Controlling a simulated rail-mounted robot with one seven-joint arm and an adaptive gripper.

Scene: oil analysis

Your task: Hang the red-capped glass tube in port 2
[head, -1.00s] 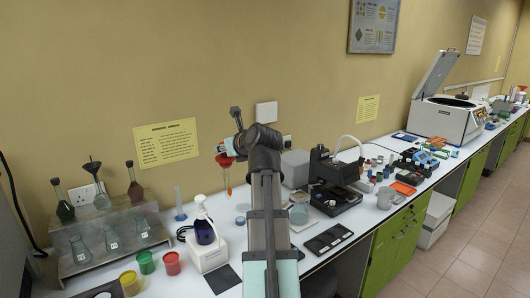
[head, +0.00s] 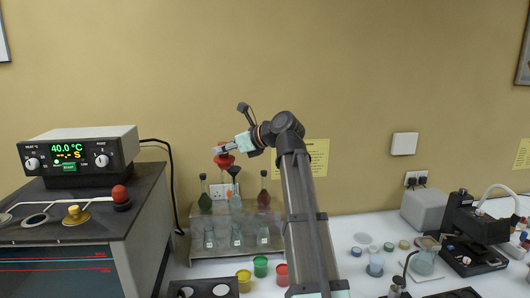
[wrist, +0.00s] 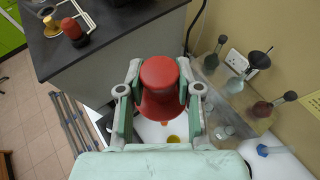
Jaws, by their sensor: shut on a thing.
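My gripper (head: 228,148) is shut on the red cap (head: 223,161) of the glass tube and holds it up in the air, left of the arm's elbow. In the wrist view the red cap (wrist: 160,84) sits between both fingers, and the tube below is mostly hidden by it. The bath (head: 75,230) stands at left with a dark top. On that top are an open ring-shaped port (head: 35,220), a gold-coloured cap (head: 76,215) and a red knob-like cap (head: 121,195). I cannot read any port numbers. The held tube is right of the bath and clear of it.
A control box (head: 80,155) reading 40.0 °C stands at the back of the bath. A stepped rack (head: 270,240) with several flasks is behind and below the held tube. Yellow, green and red cups (head: 261,266) stand in front of it.

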